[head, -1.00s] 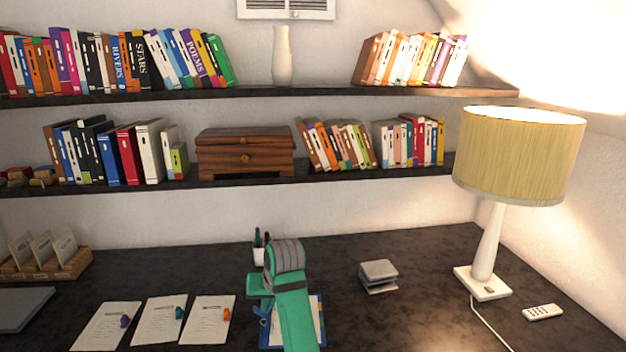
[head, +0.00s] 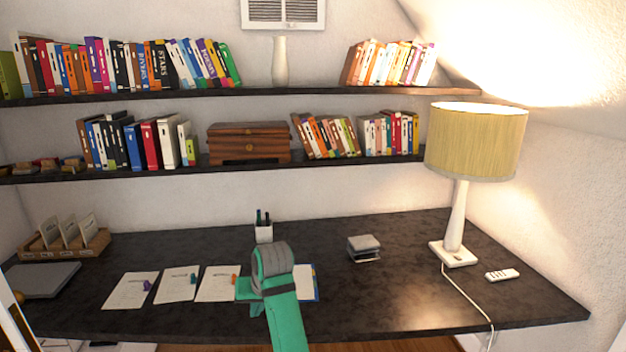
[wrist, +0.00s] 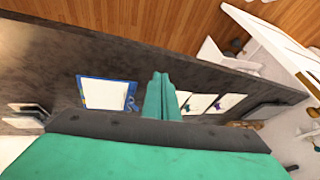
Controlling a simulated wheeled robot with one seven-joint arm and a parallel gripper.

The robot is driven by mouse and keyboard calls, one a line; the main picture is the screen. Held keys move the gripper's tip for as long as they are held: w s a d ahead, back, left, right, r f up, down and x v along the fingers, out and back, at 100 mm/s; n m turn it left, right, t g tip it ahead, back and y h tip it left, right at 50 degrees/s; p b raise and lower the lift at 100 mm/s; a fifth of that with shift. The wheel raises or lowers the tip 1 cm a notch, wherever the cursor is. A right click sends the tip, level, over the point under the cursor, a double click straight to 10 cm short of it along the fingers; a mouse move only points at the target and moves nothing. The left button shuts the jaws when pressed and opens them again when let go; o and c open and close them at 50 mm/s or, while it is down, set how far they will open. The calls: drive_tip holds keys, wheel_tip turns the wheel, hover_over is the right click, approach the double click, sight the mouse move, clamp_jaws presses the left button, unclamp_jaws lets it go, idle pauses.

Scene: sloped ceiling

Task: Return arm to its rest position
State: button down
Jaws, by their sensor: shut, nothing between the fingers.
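My green and grey arm (head: 280,295) reaches up from the bottom of the head view, over the front part of the dark desk (head: 390,290). In the wrist view my gripper (wrist: 160,82) shows as two green fingers pressed together, with nothing between them. It is above the desk, with a blue clipboard (wrist: 108,93) to one side and white sheets (wrist: 198,103) to the other. In the head view the arm partly hides the clipboard (head: 308,284).
A pen cup (head: 264,233) stands behind my arm. Three paper sheets (head: 178,283) lie left of it. A small grey stack (head: 364,248), a lamp (head: 455,230) and a remote (head: 502,275) are to the right. Bookshelves (head: 350,165) run above. The wooden floor (wrist: 140,22) shows beyond the desk edge.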

drive_tip(key=s+a+f+t+y, duration=0.1)
drive_tip(key=s+f, duration=0.2)
drive_tip(key=f, duration=0.9)
drive_tip(key=s+d+f+m+t, duration=0.2)
drive_tip(key=s+f, duration=0.7)
drive_tip(key=s+d+f+m+t, duration=0.1)
drive_tip(key=s+d+f+t, duration=0.2)
drive_tip(key=s+f, duration=0.6)
drive_tip(key=s+d+m+t+h, duration=0.1)
drive_tip(key=s+d+h, duration=0.15)
drive_tip(key=s, duration=0.85)
drive_tip(key=s+d+r+t, duration=0.1)
drive_tip(key=s+d+r, duration=0.2)
drive_tip(key=s+r, duration=0.2)
drive_tip(key=s+d+r+t+h, duration=0.1)
drive_tip(key=s+r, duration=0.4)
drive_tip(key=s, duration=0.5)
drive_tip(key=s+d+r+n+t+h, duration=0.1)
drive_tip(key=s+d+r+t, duration=0.1)
drive_tip(key=s+d+r, duration=0.2)
drive_tip(key=s+r, duration=0.2)
drive_tip(key=s, duration=0.2)
drive_tip(key=shift+d, duration=0.35)
drive_tip(key=shift+s+r, duration=0.1)
drive_tip(key=shift+s, duration=0.1)
